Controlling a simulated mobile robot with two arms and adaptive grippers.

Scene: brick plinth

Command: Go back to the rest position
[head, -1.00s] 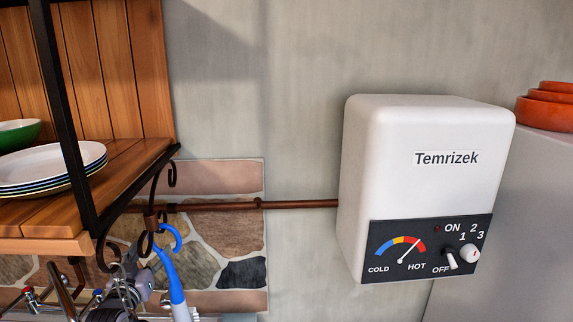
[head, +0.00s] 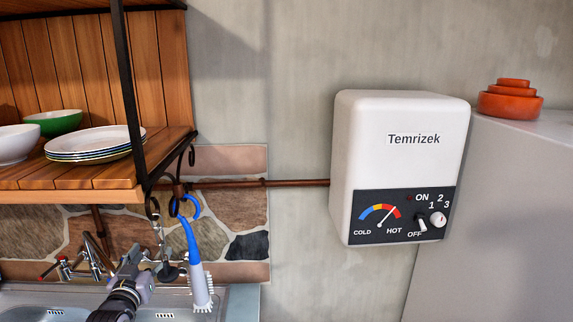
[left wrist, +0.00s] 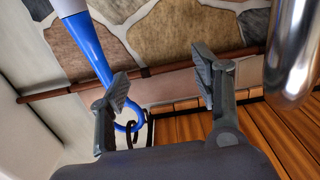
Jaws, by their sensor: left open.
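My left gripper (head: 136,258) is in the lower left of the head view, above the sink and to the left of the blue-and-white brush (head: 199,275). In the left wrist view its two fingers (left wrist: 162,88) stand apart with nothing held between them. The brush hangs from a hook under the shelf. Its blue handle (left wrist: 90,48) and loop also show in the left wrist view, close to the left finger. My right gripper is not in view.
The wooden shelf (head: 90,183) with plates (head: 92,144) and bowls overhangs the sink (head: 240,300). A faucet (head: 97,255) stands behind the gripper. A white water heater (head: 400,140) hangs right of centre. Orange bowls (head: 510,104) sit on a grey cabinet.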

